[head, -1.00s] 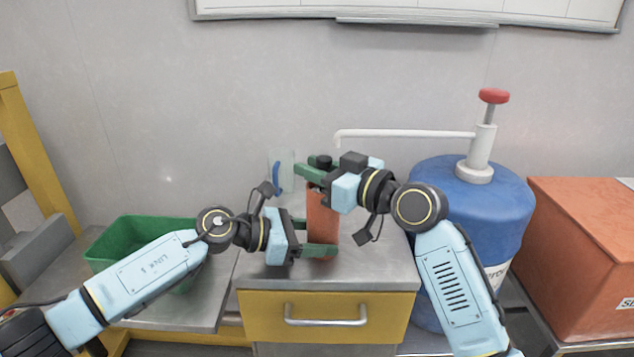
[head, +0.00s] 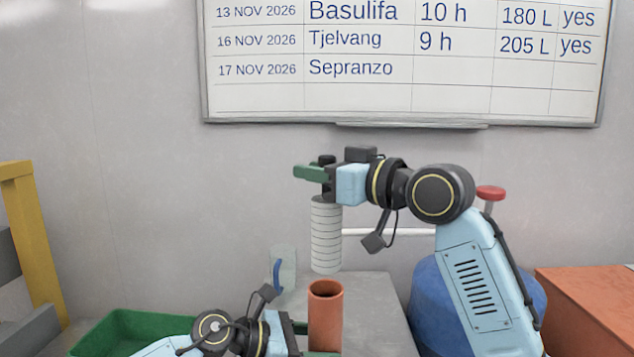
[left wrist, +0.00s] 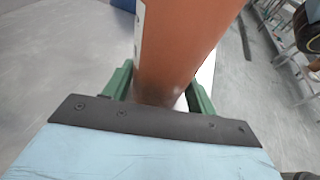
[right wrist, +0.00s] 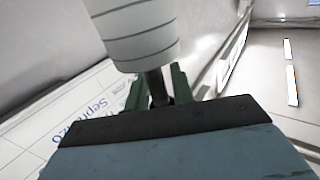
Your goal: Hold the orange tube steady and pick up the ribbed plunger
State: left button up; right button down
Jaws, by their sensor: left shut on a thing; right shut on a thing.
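The orange tube (head: 325,318) stands upright on the metal cabinet top, its open mouth facing up. My left gripper (head: 322,353) is shut around its lower part, mostly at the bottom edge of the head view; the left wrist view shows the tube (left wrist: 180,45) between the green fingers. The white ribbed plunger (head: 326,235) hangs upright above the tube, clear of its mouth by a small gap. My right gripper (head: 318,174) is shut on the plunger's dark top stem. The right wrist view shows the ribbed body (right wrist: 135,30) and the stem between the fingers.
A clear container with a blue handle (head: 282,270) stands behind the tube. A green bin (head: 110,335) is at the lower left. A blue drum (head: 430,300) with a red-knobbed pump (head: 491,192) and an orange box (head: 590,300) are at right. A whiteboard (head: 400,95) hangs behind.

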pick_arm(q)
jog(key=o, duration=0.8)
jog(key=shift+o, duration=0.2)
